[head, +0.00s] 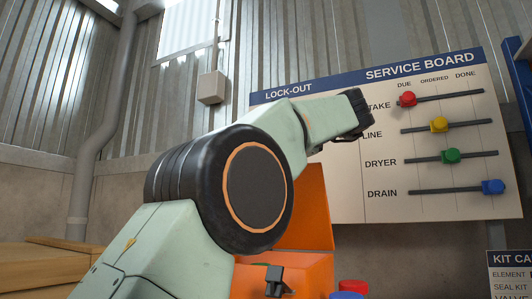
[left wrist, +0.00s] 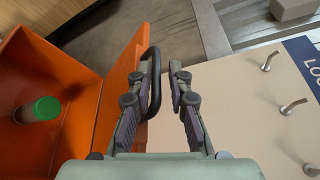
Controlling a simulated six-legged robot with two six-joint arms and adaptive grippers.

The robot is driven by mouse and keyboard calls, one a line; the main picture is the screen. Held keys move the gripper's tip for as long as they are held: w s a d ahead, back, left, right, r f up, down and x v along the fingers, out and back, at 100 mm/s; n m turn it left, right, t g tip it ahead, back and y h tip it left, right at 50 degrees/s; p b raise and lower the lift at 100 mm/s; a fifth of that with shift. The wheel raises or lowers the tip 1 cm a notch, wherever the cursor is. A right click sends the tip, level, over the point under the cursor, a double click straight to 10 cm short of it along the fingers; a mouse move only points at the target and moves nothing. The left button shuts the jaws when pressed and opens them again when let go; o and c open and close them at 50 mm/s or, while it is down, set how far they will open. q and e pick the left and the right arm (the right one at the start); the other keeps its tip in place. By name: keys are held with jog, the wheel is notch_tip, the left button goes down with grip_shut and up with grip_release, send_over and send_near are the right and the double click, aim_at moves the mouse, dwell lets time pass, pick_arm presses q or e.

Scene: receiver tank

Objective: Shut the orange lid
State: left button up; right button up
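The orange lid (head: 308,205) stands raised at the back of the orange box (head: 318,275), partly hidden behind my left arm in the head view. In the left wrist view the lid (left wrist: 118,85) stands upright beside the open box (left wrist: 45,65), with a black loop handle (left wrist: 155,85) on its outer face. My left gripper (left wrist: 162,68) is open, with its fingers either side of the handle; the handle is close to the left finger, and I cannot tell if they touch. The left gripper (head: 355,115) also shows in the head view. My right gripper is not in view.
A green-capped cylinder (left wrist: 42,109) is inside the box. The service board (head: 420,140) with coloured sliders stands behind and right; hooks (left wrist: 293,106) show on it. A black latch (head: 276,281) is on the box front. Red and blue tops (head: 350,288) stand beside the box.

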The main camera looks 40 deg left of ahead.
pick_arm(q)
jog(key=shift+s+d+r, duration=0.1)
jog(key=shift+s, duration=0.05)
jog(key=shift+d, duration=0.25)
jog(key=d+r, duration=0.1)
jog(key=d, duration=1)
jog(key=shift+s+d+r, duration=0.15)
jog(key=shift+s+r, duration=0.15)
jog(key=shift+s, duration=0.05)
